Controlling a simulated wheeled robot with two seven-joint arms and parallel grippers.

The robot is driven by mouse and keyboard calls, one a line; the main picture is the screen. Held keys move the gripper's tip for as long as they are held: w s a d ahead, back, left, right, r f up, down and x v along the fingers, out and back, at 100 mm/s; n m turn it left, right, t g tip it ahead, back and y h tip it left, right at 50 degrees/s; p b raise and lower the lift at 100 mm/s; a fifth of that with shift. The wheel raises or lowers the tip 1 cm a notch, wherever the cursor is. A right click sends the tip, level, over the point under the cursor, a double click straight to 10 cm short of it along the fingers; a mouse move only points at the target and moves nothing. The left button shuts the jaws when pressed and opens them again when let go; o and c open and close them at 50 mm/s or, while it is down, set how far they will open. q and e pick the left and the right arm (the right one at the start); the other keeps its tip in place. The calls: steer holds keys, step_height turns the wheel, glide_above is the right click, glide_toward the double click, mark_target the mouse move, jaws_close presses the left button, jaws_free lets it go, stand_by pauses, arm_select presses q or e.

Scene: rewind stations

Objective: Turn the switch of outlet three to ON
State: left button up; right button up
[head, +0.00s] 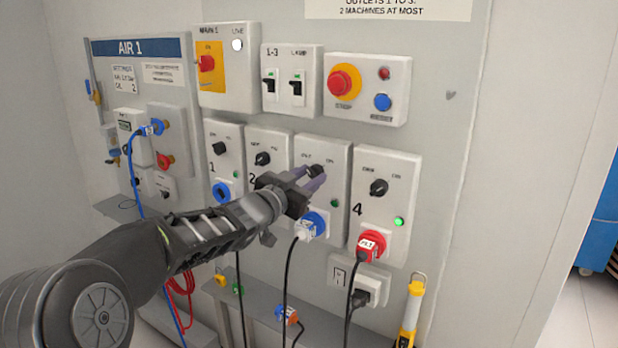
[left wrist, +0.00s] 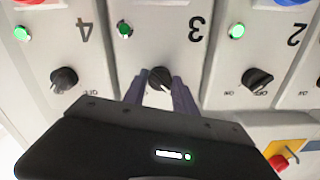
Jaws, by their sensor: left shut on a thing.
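Outlet three (head: 340,178) is a light grey box between outlets two and four, with a black rotary switch (head: 315,170) at its top. The switch also shows in the left wrist view (left wrist: 159,78), where the picture is upside down. My left gripper (head: 311,178) has its two fingers shut on the switch, one on each side. Its fingers partly hide the switch, so I cannot tell its exact setting. The lamp of outlet three (left wrist: 124,29) looks dark green, dimmer than its neighbours. My right gripper is not in view.
Outlet four (head: 368,206) is at the right with a lit green lamp; outlet two's lamp (left wrist: 237,30) is also lit. Above are breakers (head: 283,84) and a red stop button (head: 343,82). Cables hang below; a yellow lamp (head: 411,312) stands at the lower right.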

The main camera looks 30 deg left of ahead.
arm_select(q)
jaws_close()
steer(key=m+b, duration=0.2)
steer(key=m, duration=0.1)
steer(key=shift+f, duration=0.15)
steer(key=m+b, duration=0.3)
steer(key=m, duration=0.3)
steer(key=m+b, duration=0.2)
steer(key=m, duration=0.2)
steer(key=shift+m+b, duration=0.75)
steer(key=shift+m, duration=1.75)
